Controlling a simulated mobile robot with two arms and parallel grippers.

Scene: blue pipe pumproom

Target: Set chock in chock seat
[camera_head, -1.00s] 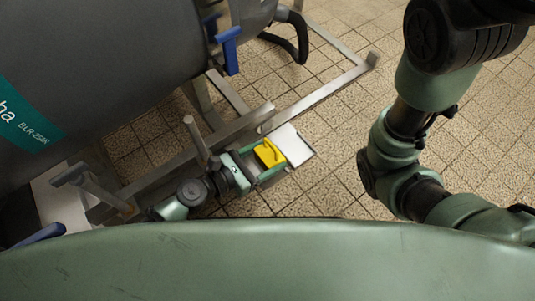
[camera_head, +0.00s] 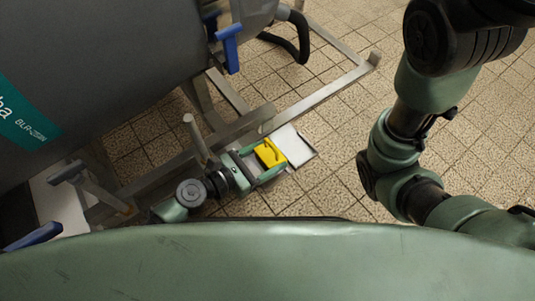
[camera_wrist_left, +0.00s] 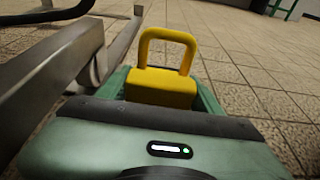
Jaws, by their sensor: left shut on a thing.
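The yellow chock (camera_head: 269,153), a block with a loop handle, is between the green fingers of my left gripper (camera_head: 266,157). My left gripper is shut on it. In the left wrist view the chock (camera_wrist_left: 162,85) stands between the fingers with its handle up. A flat pale plate with a dark edge (camera_head: 293,146), which may be the chock seat, lies on the floor just beyond the chock.
A metal frame rail (camera_head: 215,140) runs close beside my left gripper, with an upright post (camera_head: 195,138) near my wrist. A large grey tank (camera_head: 95,60) fills the upper left. A blue-handled valve (camera_head: 229,48) and black hose (camera_head: 300,40) are above. Tiled floor lies clear to the right.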

